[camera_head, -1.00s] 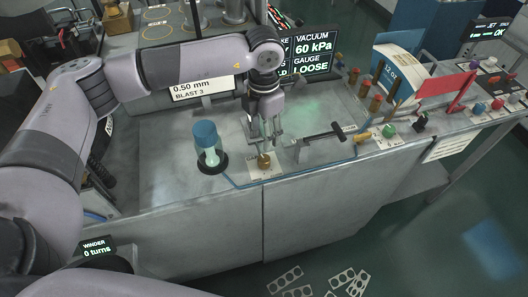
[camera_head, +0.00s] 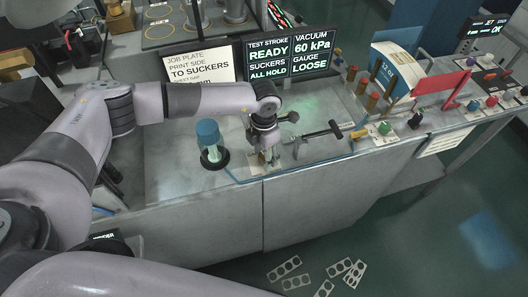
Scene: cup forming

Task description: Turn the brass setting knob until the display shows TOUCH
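The brass setting knob (camera_head: 264,160) sits on a small pale plate near the front edge of the grey bench, mostly hidden by my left gripper. My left gripper (camera_head: 266,155) points down at the knob, its fingertips at or just above it. I cannot tell whether the fingers touch or grip it. The display (camera_head: 311,54) behind reads VACUUM 60 kPa and GAUGE LOOSE. Its left half reads TEST STROKE READY and SUCKERS ALL HOLD. My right gripper is not in view.
A blue-capped clear cylinder (camera_head: 209,143) stands left of the gripper. A black-handled T-shaped tool (camera_head: 322,131) lies close on the right. A job plate sign (camera_head: 201,64) stands behind. Several knobs and a red flag (camera_head: 442,83) are further right. Punched strips (camera_head: 285,268) lie on the floor.

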